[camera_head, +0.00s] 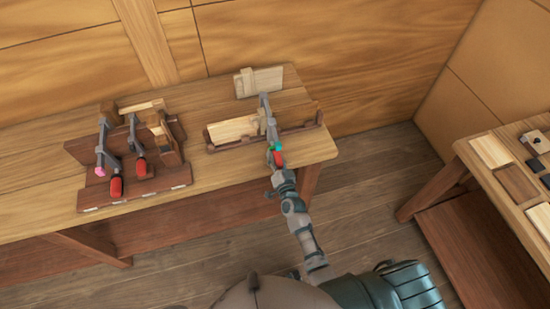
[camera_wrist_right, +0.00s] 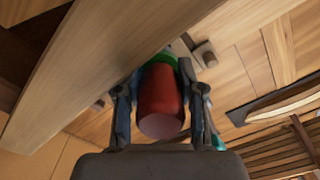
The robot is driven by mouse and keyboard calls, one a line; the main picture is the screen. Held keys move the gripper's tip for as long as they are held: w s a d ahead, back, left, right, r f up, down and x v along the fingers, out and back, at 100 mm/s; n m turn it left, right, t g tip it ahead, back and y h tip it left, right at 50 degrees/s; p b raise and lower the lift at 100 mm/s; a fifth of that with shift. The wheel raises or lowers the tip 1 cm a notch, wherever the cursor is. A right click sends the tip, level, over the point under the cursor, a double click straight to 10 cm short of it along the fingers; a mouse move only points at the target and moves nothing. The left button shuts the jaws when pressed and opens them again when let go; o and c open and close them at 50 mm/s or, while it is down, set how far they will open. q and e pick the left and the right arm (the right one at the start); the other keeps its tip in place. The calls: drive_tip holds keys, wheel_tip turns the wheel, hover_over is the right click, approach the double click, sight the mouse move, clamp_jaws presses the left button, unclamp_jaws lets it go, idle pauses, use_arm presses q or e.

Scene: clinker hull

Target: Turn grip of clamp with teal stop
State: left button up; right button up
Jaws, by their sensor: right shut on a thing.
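The clamp with the teal stop (camera_head: 276,147) is set on the wooden block work at the right end of the bench, its grey bar (camera_head: 265,108) running toward the wall. Its red grip (camera_head: 278,160) points toward me. My right gripper (camera_head: 276,168) is shut on this red grip. In the right wrist view the red grip (camera_wrist_right: 161,105) sits between both fingers of the gripper (camera_wrist_right: 160,100), with a green part behind it. The teal stop (camera_wrist_right: 218,143) shows at the right of the fingers. My left gripper is not in view.
Two more clamps with red grips (camera_head: 116,187) stand in a wooden rack (camera_head: 130,200) on the left of the bench (camera_head: 225,178); one has a pink stop (camera_head: 100,171). A second table (camera_head: 481,185) with small blocks is at the right. Floor between is clear.

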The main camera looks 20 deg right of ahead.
sight(279, 169)
drive_tip(key=shift+w+r, duration=0.1)
drive_tip(key=o, duration=1.1)
drive_tip(key=shift+o, duration=0.2)
drive_tip(key=shift+s+f, duration=0.25)
drive_tip(key=shift+s, duration=0.25)
drive_tip(key=s, duration=0.6)
drive_tip(key=shift+s+d, duration=0.1)
drive_tip(key=shift+s+r, duration=0.1)
drive_tip(key=shift+s, duration=0.25)
